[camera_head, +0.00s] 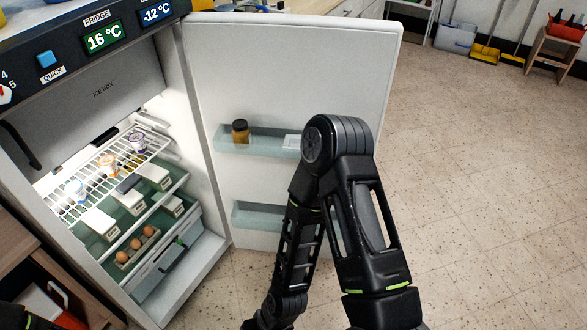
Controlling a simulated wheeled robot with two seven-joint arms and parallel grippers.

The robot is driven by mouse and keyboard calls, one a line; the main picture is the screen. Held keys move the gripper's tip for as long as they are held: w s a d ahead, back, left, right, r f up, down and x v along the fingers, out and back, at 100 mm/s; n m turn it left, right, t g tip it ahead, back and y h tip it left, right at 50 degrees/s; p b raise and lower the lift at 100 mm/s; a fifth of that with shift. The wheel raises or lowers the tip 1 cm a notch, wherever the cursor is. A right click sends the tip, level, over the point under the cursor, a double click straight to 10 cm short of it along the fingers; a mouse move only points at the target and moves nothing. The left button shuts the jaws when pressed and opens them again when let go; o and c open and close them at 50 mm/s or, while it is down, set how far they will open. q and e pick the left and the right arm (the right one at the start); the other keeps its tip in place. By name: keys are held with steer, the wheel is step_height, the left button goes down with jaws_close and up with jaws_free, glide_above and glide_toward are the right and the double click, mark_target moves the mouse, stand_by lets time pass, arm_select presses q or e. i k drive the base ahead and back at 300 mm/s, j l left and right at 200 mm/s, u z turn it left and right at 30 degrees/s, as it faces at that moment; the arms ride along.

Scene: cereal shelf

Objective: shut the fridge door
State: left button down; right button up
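The fridge (185,110) stands at the left with its lit inside showing. Its white door (290,75) stands wide open to the right of the cabinet, inner face toward me. The door has two shelf bins, the upper one (262,143) holding a brown jar (240,131). One of my black arms rises from the bottom, bends in front of the door and runs back down, hiding the lower right part of the door. I cannot tell whether it touches the door. Neither gripper shows.
Inside the fridge are a wire rack (75,195), white boxes and eggs (122,257). Brown wooden furniture (20,250) is at the left edge. A counter (340,8) is behind the door. Open tiled floor (490,180) lies to the right.

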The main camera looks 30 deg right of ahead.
mark_target(274, 72)
steer(key=l+u, duration=0.2)
steer(key=l, duration=0.35)
steer(key=l+u, duration=0.2)
steer(key=l, duration=0.35)
steer(key=k+l+u, duration=0.2)
steer(key=l, duration=0.35)
steer(key=l+u, duration=0.15)
steer(key=l, duration=0.4)
steer(key=k+l+u, duration=0.2)
steer(key=l, duration=0.35)
steer(key=k+l+u, duration=0.2)
steer(key=l, duration=0.3)
steer(key=k+l+u, duration=0.2)
steer(key=l, duration=0.25)
steer(key=k+l+u, duration=0.2)
steer(key=l, duration=0.25)
steer(key=i+l+u, duration=0.15)
steer(key=l+u, duration=0.25)
steer(key=l, duration=0.75)
steer(key=l+u, duration=0.45)
steer(key=l, duration=0.7)
steer(key=l+u, duration=0.1)
steer(key=l, duration=0.25)
steer(key=i, duration=0.05)
